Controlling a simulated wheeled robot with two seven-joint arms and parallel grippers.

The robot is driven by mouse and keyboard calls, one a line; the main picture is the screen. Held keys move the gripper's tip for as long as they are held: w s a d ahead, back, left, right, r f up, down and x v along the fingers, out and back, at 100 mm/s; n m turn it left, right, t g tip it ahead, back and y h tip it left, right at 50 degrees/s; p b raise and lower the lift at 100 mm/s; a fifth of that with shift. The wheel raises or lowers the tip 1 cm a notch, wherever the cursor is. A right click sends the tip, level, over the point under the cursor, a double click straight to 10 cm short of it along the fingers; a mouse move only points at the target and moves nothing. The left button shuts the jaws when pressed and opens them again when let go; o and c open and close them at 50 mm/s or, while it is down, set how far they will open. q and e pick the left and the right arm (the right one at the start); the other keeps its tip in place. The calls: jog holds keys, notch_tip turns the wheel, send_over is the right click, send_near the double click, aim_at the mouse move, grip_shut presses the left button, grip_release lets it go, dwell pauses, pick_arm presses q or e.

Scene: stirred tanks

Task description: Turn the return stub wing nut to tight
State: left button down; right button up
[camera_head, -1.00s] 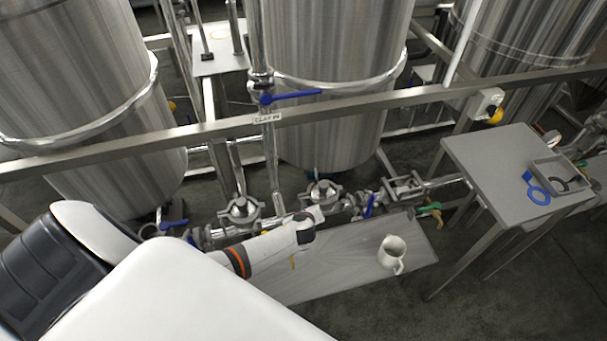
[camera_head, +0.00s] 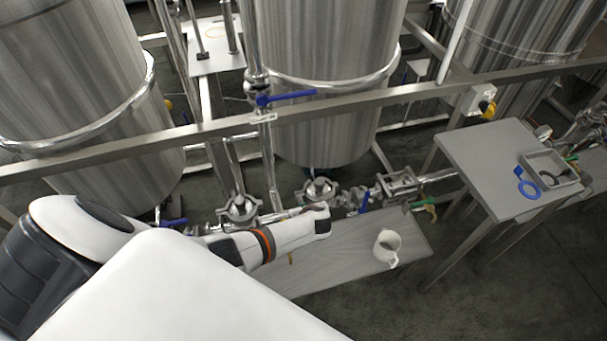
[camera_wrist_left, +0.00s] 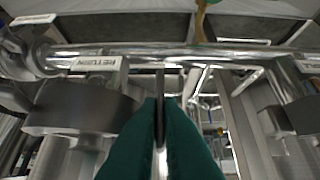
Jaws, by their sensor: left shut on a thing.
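My left gripper (camera_wrist_left: 161,103) shows in the left wrist view as two dark teal fingers. They are closed on a thin, grey, upright plate (camera_wrist_left: 160,82), seen edge-on, which looks like a wing of the wing nut. The rest of the nut is hidden. A label reading RETURN (camera_wrist_left: 97,63) is fixed on the pipework just left of the fingers. In the head view my left arm (camera_head: 285,238) reaches in from the left to the low pipe run, and its fingertips are hidden there. My right gripper is not in view.
A horizontal pipe (camera_wrist_left: 200,50) crosses beyond the fingers, with bulky metal fittings on both sides. In the head view a white jug (camera_head: 387,248) stands on the low bench (camera_head: 345,262). A side table (camera_head: 485,160) carries a tray and a blue ring tool (camera_head: 528,183).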

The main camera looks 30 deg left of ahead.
pick_arm(q)
jog(key=shift+a, duration=0.15)
jog(key=c, duration=1.6)
grip_release()
jog(key=shift+w, duration=0.1)
jog(key=shift+o, duration=0.6)
jog(key=shift+f, duration=0.1)
jog(key=shift+f, duration=0.1)
